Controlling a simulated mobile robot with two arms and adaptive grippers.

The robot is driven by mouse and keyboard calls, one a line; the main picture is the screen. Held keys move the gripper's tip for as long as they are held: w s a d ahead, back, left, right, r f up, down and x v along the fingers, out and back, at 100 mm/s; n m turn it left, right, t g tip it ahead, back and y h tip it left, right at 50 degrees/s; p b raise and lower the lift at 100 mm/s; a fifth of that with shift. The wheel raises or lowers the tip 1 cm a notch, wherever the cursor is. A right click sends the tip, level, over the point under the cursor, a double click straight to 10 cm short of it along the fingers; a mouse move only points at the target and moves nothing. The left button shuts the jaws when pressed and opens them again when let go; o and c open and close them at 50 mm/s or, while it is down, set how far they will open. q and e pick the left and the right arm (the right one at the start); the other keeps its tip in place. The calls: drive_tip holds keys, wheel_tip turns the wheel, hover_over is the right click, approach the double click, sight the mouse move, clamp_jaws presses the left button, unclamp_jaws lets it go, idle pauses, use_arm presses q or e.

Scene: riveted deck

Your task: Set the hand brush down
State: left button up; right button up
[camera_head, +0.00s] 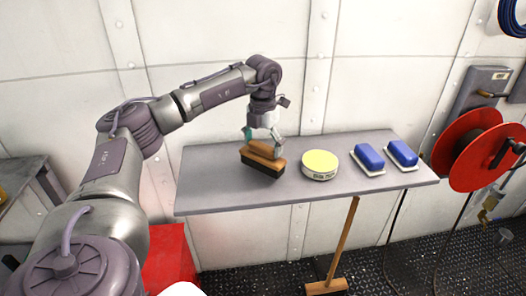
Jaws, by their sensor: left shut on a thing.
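The hand brush (259,165) has a wooden back and dark bristles. It is at the left part of the grey shelf (225,191), bristles down. My left gripper (264,149) comes down from above and is shut on the brush's wooden top. The bristles look to be at the shelf surface, but I cannot tell whether they touch it. My right gripper does not show.
Right of the brush stand a round yellow-topped tin (320,165) and two blue blocks on white bases (368,158) (402,154). A red hose reel (459,150) is on the right. A broom (334,262) leans under the shelf. The shelf's left end is clear.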

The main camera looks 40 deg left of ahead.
use_arm(q)
drive_tip(key=shift+a+f, duration=0.1)
drive_tip(key=shift+f, duration=0.95)
drive_tip(key=shift+f, duration=0.1)
drive_tip(key=o, duration=0.7)
drive_tip(key=shift+o, duration=0.2)
